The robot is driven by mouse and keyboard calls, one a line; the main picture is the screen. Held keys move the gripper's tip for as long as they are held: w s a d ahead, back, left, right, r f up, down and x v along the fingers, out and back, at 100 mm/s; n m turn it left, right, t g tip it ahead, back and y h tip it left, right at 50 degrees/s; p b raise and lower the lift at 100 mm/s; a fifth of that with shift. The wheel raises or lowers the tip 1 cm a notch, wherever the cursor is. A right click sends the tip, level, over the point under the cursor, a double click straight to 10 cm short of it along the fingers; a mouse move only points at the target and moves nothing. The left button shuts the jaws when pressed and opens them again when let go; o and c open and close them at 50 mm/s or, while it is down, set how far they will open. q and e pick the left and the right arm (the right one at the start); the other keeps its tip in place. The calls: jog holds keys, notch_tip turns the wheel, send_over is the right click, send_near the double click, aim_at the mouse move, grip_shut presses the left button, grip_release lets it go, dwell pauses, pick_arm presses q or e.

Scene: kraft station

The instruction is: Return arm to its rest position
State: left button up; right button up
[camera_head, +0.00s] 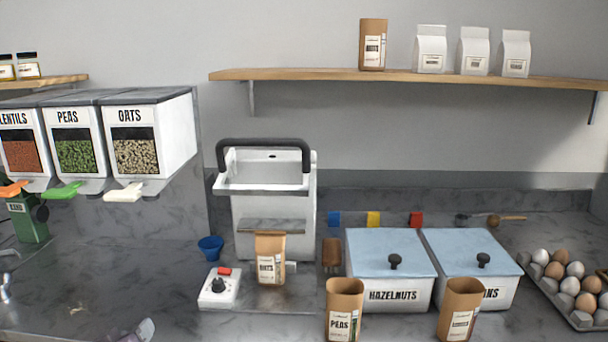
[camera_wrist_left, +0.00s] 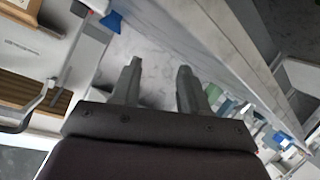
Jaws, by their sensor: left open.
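My left gripper (camera_wrist_left: 160,68) shows in the left wrist view, its two grey fingers apart with nothing between them. Marble-like surface lies beyond the fingertips in that tilted view. No bag or other object touches the fingers. I cannot clearly make out the left gripper in the head view. My right gripper shows in neither view.
The counter holds a paper bag of oats (camera_head: 270,262) at a white machine (camera_head: 242,220), a PEAS bag (camera_head: 343,312), another paper bag (camera_head: 459,312), a hazelnuts bin (camera_head: 390,292) and an egg tray (camera_head: 581,318). Dispensers (camera_head: 172,135) stand left. The left counter is mostly clear.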

pick_arm(q)
jog(key=s+d+f+m+g+h+b, duration=0.1)
jog(key=s+d+f+m+g+b, duration=0.25)
jog(key=s+d+f+g, duration=0.45)
jog(key=s+d+f+m+g+h+b, duration=0.1)
jog(key=s+d+f+m+g+b, duration=0.3)
jog(key=s+f, duration=0.75)
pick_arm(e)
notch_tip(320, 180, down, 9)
pick_arm(q)
notch_tip(320, 180, up, 22)
jog(key=w+d+p, duration=0.1)
jog(key=p, duration=2)
jog(key=shift+w+d+n, duration=0.2)
jog(key=shift+d+n, duration=0.15)
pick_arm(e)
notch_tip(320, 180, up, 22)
